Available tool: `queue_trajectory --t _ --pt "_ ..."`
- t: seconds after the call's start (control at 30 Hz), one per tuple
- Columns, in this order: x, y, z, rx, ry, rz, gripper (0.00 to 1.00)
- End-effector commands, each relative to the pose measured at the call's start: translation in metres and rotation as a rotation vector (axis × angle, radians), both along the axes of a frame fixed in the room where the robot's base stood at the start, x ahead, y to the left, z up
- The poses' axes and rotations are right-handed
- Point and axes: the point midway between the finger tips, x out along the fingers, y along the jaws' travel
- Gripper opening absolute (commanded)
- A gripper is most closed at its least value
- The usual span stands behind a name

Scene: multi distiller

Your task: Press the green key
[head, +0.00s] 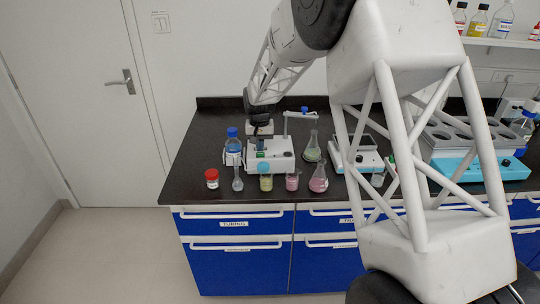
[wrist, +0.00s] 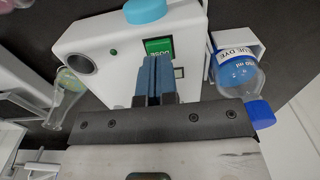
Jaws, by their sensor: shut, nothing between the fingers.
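The green key (wrist: 158,45) is a rectangular button with white lettering on a white device (wrist: 100,40) in the wrist view. My gripper (wrist: 155,58) has its two blue fingers together with nothing between them. The fingertips overlap the lower edge of the key in the picture; I cannot tell whether they touch it. In the head view the device (head: 280,161) stands on the black bench, with my gripper (head: 261,149) pointing down over its left part. The key is not clear there.
A blue dye bottle (wrist: 238,72) stands close to the device, right of my gripper in the wrist view. In the head view, a red-capped jar (head: 212,180) and several flasks stand along the bench front. A balance (head: 360,162) stands to the right.

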Motion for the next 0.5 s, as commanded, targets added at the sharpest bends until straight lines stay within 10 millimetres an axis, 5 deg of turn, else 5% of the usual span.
queue_trajectory --t 0.5 --pt "0.0 0.0 -0.0074 0.0 0.0 0.0 0.0"
